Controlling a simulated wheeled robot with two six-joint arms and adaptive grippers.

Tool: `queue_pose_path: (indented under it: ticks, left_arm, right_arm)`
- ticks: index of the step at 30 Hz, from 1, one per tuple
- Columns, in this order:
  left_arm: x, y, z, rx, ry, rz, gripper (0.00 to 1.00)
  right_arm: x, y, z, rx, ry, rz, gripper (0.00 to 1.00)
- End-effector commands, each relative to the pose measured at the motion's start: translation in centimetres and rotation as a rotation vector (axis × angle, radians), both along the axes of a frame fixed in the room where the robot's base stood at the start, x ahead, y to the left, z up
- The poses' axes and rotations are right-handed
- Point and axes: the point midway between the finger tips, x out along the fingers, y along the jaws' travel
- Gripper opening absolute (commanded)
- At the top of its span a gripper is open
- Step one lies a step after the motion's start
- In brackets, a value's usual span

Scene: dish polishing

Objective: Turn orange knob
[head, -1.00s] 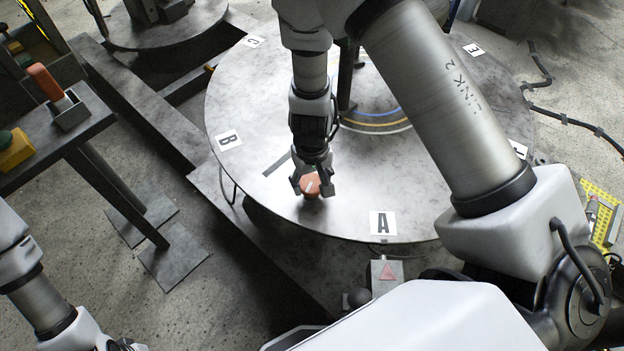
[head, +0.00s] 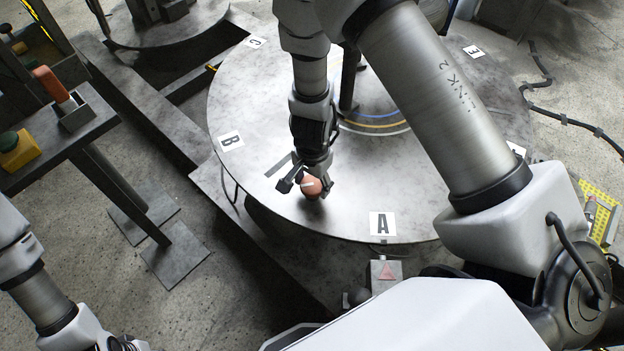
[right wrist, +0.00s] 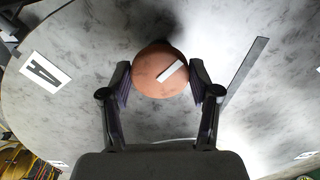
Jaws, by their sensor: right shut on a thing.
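The orange knob (head: 312,187) is a round disc with a white line across its top. It sits near the front edge of the round grey table, left of the label A. The right wrist view shows the knob (right wrist: 155,72) between the two dark fingers of my right gripper (head: 307,186), one pad at each side. My right gripper is shut on the knob, reaching down from above. In the right wrist view the white line slants up to the right. My left arm shows at the lower left of the head view, but its gripper is out of frame.
The round table (head: 240,105) carries letter labels such as A (head: 382,224) and B (head: 230,140) near its rim. A side bench at left holds an orange-handled item (head: 50,83) and a yellow box with a green button (head: 18,150). The tabletop around the knob is mostly clear.

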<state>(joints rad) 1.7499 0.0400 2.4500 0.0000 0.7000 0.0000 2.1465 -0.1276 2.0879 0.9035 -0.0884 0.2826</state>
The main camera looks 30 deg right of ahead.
Motion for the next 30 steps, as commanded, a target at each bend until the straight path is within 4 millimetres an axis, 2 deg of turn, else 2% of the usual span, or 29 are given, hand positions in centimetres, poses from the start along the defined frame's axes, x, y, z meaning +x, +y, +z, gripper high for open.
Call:
queue_pose_path:
  ticks: [6, 15, 30]
  left_arm:
    - [0.0, 0.0, 0.53, 0.0, 0.0, 0.0, 0.4]
    - [0.0, 0.0, 0.91, 0.0, 0.0, 0.0, 0.4]
    - [0.0, 0.0, 1.02, 0.0, 0.0, 0.0, 0.4]
  right_arm:
    - [0.1, -0.05, 0.06, -0.001, -0.003, -0.193, 0.27]
    - [0.05, -0.04, 0.0, -0.001, -0.002, -0.38, 0.27]
    - [0.0, -0.04, -0.07, 0.0, -0.001, -0.459, 0.27]
